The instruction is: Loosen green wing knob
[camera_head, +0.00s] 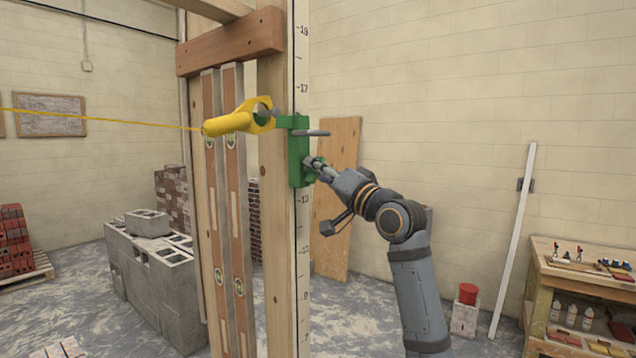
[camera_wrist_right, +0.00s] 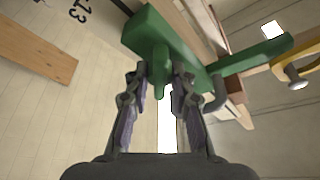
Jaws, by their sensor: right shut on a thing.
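The green clamp block (camera_head: 298,152) sits on the marked pole (camera_head: 302,235), with a grey bar sticking out to the right above my gripper. The green wing knob (camera_wrist_right: 160,75) is on the block's near face, between my fingers in the right wrist view. My right gripper (camera_head: 314,168) is shut on the knob; its fingertips (camera_wrist_right: 160,80) lie on both sides of it. In the head view the fingers hide most of the knob. The green block also fills the top of the right wrist view (camera_wrist_right: 185,45). My left gripper is not in view.
A yellow line holder (camera_head: 228,124) with a taut yellow line hangs at the block's left. Two long levels (camera_head: 235,215) stand on the wooden post. A plywood sheet (camera_head: 338,205) leans behind my right wrist. A workbench (camera_head: 585,281) stands at the right.

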